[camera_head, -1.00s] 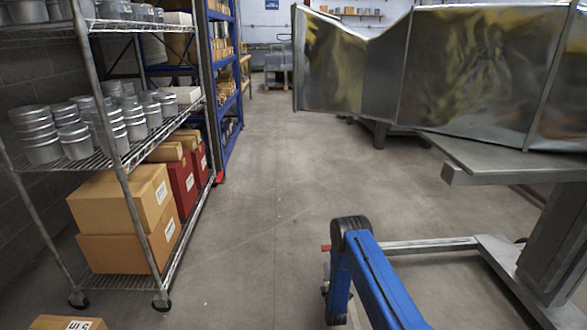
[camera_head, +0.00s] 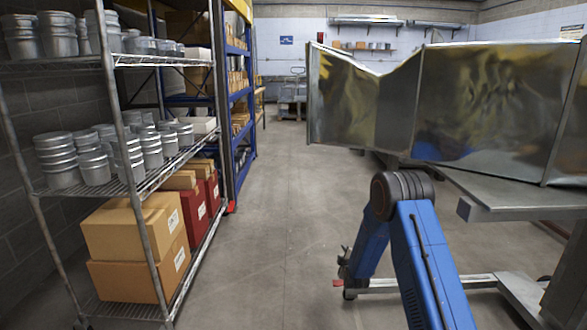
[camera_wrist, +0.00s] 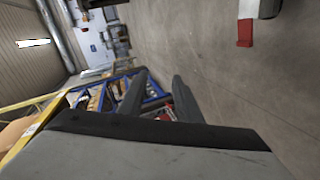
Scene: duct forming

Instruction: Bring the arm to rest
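My blue arm (camera_head: 430,265) rises from the bottom edge of the head view to a dark elbow joint (camera_head: 402,190), then bends down behind itself toward the floor. My gripper cannot be made out clearly in the head view. In the wrist view my gripper (camera_wrist: 160,85) shows two dark fingers standing apart, with the background visible between them. Nothing is held between the fingers. The wrist picture is tilted sideways, with the floor at upper right.
A wire rack (camera_head: 150,170) with metal cans and cardboard boxes (camera_head: 135,225) stands at left, before a blue shelf unit (camera_head: 236,120). A large sheet-metal duct (camera_head: 485,105) lies on a grey table (camera_head: 520,195) at right. The aisle floor (camera_head: 285,220) is clear.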

